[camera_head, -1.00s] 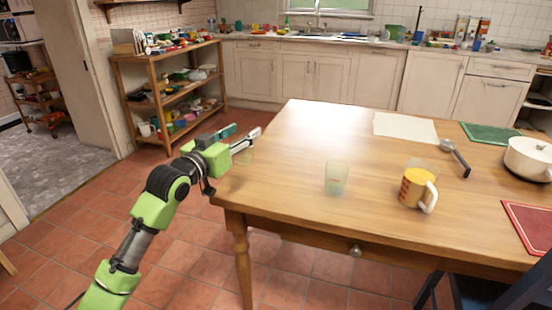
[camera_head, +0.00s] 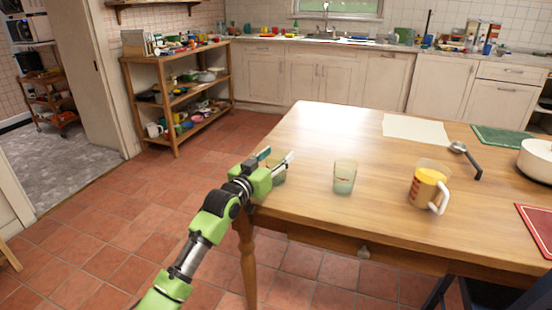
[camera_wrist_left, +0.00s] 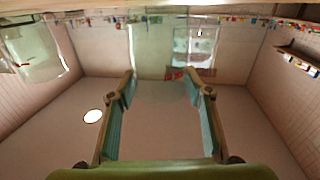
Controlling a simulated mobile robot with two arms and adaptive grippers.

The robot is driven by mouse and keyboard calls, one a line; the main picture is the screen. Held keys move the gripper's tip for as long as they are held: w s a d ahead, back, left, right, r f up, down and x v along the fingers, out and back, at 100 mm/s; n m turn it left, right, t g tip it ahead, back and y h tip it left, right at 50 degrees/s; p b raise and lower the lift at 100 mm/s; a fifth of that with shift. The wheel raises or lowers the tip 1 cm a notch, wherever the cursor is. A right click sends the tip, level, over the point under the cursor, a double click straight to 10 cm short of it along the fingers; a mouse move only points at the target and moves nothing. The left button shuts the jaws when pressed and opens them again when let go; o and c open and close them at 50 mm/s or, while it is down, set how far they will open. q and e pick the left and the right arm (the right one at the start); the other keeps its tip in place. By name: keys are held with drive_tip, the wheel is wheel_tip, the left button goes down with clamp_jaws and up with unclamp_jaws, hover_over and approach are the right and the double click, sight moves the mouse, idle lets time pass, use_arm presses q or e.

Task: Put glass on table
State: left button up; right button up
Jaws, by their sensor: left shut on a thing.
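My left gripper (camera_head: 279,160) is at the left edge of the wooden table (camera_head: 310,135). It is shut on a clear greenish glass (camera_head: 279,174), mostly hidden by the fingers in the head view. In the left wrist view the see-through glass (camera_wrist_left: 163,92) is between the two fingers. I cannot tell whether its base touches the tabletop. A second greenish glass (camera_head: 344,178) stands upright on the table, to the right of the gripper; a glass also shows at the upper left of the left wrist view (camera_wrist_left: 32,52). My right gripper is out of view.
A yellow mug (camera_head: 426,187) stands right of the second glass. A ladle (camera_head: 466,160), a white pot (camera_head: 537,160), a pale sheet (camera_head: 415,128) and red (camera_head: 540,228) and green (camera_head: 503,137) mats lie farther right. The tabletop's left and back-left part is clear.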

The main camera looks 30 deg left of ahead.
use_arm(q)
drive_tip(key=o, duration=1.2)
